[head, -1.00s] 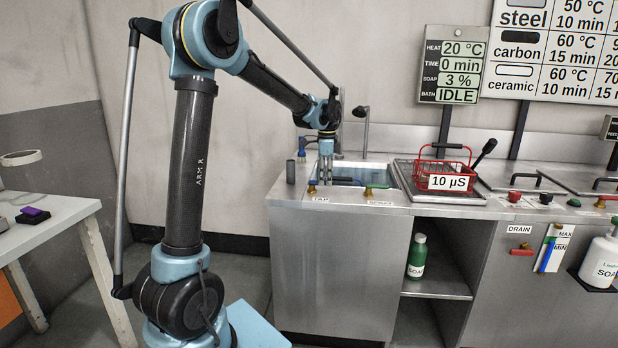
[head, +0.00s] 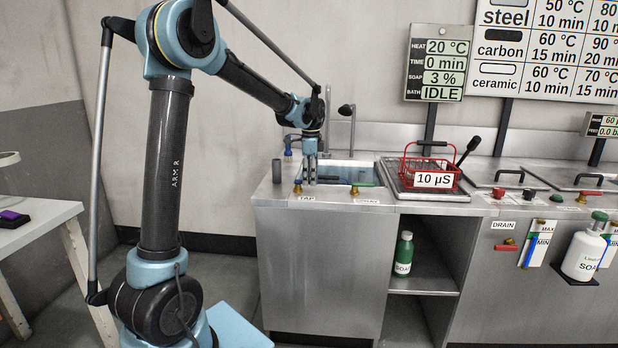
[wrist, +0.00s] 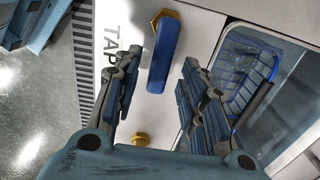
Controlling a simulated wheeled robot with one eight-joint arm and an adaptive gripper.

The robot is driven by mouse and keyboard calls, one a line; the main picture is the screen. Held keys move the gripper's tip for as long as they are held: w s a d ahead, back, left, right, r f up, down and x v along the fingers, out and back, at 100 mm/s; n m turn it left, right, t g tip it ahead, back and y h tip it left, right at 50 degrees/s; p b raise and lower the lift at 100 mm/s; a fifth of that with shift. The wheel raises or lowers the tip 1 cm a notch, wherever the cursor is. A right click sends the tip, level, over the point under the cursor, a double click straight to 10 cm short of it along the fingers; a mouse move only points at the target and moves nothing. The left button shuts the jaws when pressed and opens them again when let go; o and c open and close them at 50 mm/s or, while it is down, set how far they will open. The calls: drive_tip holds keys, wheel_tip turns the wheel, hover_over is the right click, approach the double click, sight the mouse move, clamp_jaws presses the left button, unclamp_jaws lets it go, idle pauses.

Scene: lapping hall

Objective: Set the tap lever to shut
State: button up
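The tap lever is a blue bar on a brass nut. In the wrist view the tap lever (wrist: 165,58) extends from the nut, roughly parallel to the TAP lettering beside it. In the head view the tap lever (head: 298,184) is at the sink's front left corner, partly covered by my fingers. My gripper (head: 310,182) points down over the front of the sink. In the wrist view my gripper (wrist: 159,60) is open, with one finger on each side of the lever. I see no clear contact, and cannot tell the height gap.
The sink basin (head: 345,170) lies just behind, with a blue mesh item (wrist: 245,75) in it. A green spray lever (head: 362,184) is to the right. A grey cylinder (head: 277,171) stands on the left counter. A red basket (head: 430,172) stands right of the sink.

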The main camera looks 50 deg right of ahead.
drive_tip(key=shift+r, duration=0.25)
wheel_tip(320, 180, up, 11)
drive_tip(key=shift+r, duration=0.2)
idle(0.3)
idle(0.4)
